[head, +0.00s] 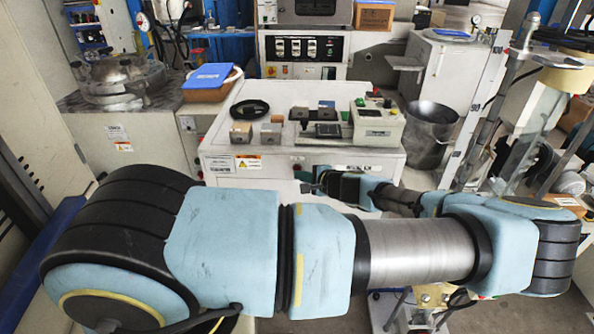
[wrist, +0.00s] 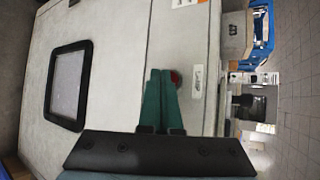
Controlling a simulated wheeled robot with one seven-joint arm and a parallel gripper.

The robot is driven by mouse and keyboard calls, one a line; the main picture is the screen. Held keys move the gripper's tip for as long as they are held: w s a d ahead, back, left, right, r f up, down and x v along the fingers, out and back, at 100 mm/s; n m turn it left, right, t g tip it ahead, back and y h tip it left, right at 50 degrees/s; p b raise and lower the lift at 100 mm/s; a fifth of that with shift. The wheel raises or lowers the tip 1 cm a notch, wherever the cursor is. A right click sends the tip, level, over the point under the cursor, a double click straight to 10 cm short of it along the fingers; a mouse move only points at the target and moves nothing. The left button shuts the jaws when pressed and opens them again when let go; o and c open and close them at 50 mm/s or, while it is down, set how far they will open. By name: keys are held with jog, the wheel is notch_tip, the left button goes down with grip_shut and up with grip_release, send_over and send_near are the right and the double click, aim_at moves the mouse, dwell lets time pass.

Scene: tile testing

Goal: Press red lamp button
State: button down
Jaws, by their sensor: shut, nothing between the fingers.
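The red lamp button (wrist: 177,77) is a small, dark red, round button on the pale front of a cabinet, in the wrist view. A white label (wrist: 196,81) is beside it. My gripper (wrist: 160,71) has two green fingers held together with nothing between them. The fingertips lie right beside the button in the picture and partly cover it. I cannot tell whether they touch it. In the head view my gripper (head: 319,187) is in front of the white cabinet (head: 240,178), near its upper front edge.
The cabinet top holds small metal blocks (head: 241,132), a black round dish (head: 249,109) and a pale instrument box (head: 377,122). A grey bin (head: 431,125) stands to the cabinet's right. A clear-walled stand (head: 520,150) is close on the right.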

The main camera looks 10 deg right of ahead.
jog(key=shift+w+d, duration=0.1)
jog(key=shift+w, duration=0.2)
jog(key=shift+s, duration=0.55)
jog(key=s, duration=0.2)
jog(key=s+a, duration=0.1)
jog(key=s, duration=0.2)
jog(key=shift+s+a+p, duration=0.15)
jog(key=shift+s+p, duration=0.2)
jog(key=shift+p, duration=0.05)
dwell(0.4)
